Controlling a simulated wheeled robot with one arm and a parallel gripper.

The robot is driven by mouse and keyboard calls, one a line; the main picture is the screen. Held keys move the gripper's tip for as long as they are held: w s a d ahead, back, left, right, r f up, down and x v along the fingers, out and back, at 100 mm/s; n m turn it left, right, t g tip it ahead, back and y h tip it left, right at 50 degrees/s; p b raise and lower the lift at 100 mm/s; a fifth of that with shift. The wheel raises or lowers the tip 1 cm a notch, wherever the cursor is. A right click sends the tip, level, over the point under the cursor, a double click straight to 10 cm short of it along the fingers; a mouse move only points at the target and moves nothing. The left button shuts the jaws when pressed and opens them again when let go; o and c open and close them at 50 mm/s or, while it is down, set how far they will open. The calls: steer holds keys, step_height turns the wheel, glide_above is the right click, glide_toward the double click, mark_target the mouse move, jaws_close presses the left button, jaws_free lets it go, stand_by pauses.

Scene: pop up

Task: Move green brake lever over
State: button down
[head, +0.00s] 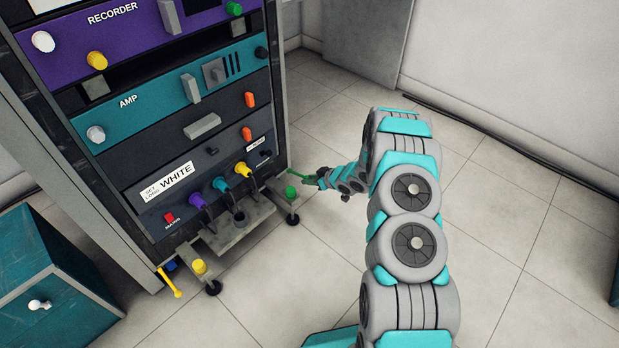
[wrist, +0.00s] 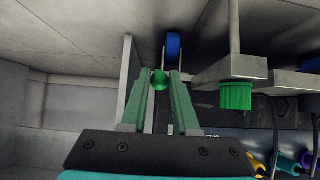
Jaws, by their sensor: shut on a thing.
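The green brake lever (head: 296,174) is a thin green bar low at the right front corner of the rack, pointing out to the right. My gripper (head: 311,179) is at its outer end. In the wrist view, the lever's round green end (wrist: 160,79) sits between the tips of my two fingers, and the gripper is shut on it. A blue wheel (wrist: 173,47) shows just beyond it. The rest of the lever is mostly hidden in that view.
The rack (head: 215,130) stands at the left. A green knob (head: 291,192) on a foot sits just below the lever, close to my gripper; it also shows in the wrist view (wrist: 236,95). A yellow lever (head: 169,283) is at the left corner. Floor to the right is clear.

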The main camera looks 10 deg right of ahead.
steer(key=shift+s+d+f, duration=0.1)
steer(key=shift+s+f, duration=0.05)
steer(key=shift+f, duration=0.3)
steer(key=shift+s+d+f, duration=0.1)
steer(key=shift+f, duration=0.45)
steer(key=shift+f+b, duration=0.5)
steer(key=shift+f, duration=0.8)
steer(key=shift+a+f, duration=0.1)
steer(key=shift+f, duration=0.05)
steer(key=shift+w+f, duration=0.1)
steer(key=shift+f, duration=0.3)
steer(key=c, duration=0.6)
jaws_free()
